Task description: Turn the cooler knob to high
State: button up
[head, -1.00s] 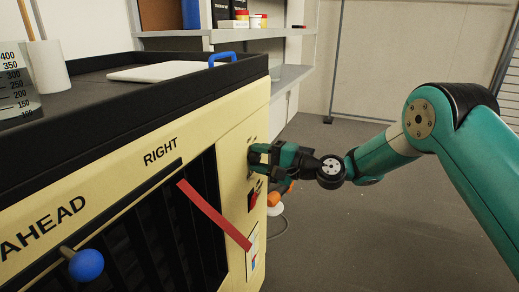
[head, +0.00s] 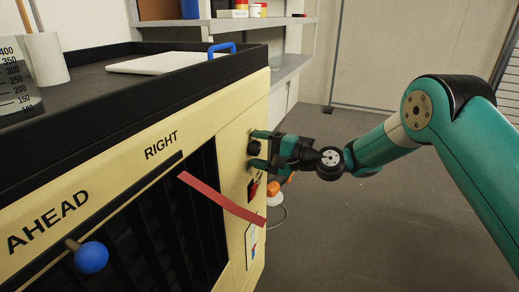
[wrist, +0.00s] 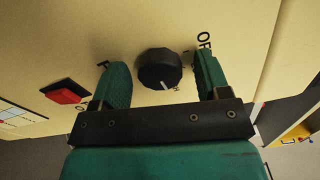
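The cooler (head: 232,140) is a cream cabinet with a dark top, filling the left of the head view. Its black knob (wrist: 159,69) sits on the panel in the wrist view, with a light pointer mark at its lower edge. The knob also shows in the head view (head: 253,148). My gripper (wrist: 160,80) is open, with one green finger on each side of the knob and visible gaps to it. In the head view my gripper (head: 260,148) is at the panel's right part. Lettering around the knob is partly hidden by the fingers.
A red switch (wrist: 67,95) is left of the knob in the wrist view. A blue ball lever (head: 91,257) sticks out at the lower left. Shelves (head: 285,70) stand behind; the floor at right is clear.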

jog(key=b+v, duration=1.7)
jog(key=b, duration=0.3)
jog(key=shift+d, duration=0.15)
jog(key=shift+s, duration=0.1)
